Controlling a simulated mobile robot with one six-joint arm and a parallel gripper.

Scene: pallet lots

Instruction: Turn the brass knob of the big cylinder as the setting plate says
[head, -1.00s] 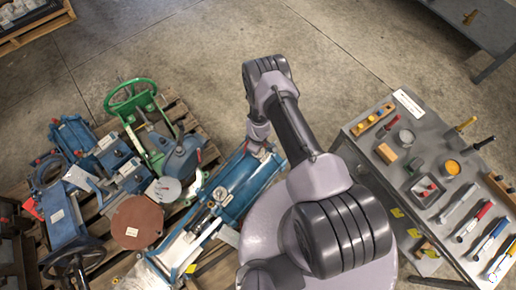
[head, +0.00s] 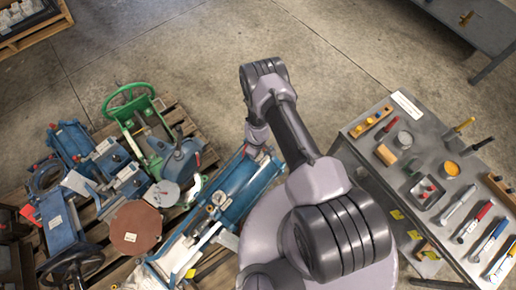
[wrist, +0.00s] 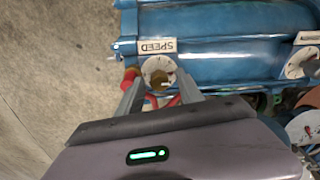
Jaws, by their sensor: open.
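The big blue cylinder (head: 236,190) lies on the pallet left of my arm. In the wrist view the blue cylinder (wrist: 220,55) fills the upper part. A brass knob (wrist: 161,81) sits on a round white dial, below a label reading SPEED (wrist: 157,46), upside down in this view. My gripper (wrist: 160,86) is open, its two fingers on either side of the knob; I cannot tell whether they touch it. The gripper is mostly hidden by the arm in the head view. I cannot make out the setting plate's text.
A second white dial (wrist: 301,62) sits further right on the cylinder. A green handwheel (head: 127,98), a brown disc (head: 136,227) and blue machines crowd the pallet. A grey tool table (head: 440,140) stands right. The floor at the top middle is clear.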

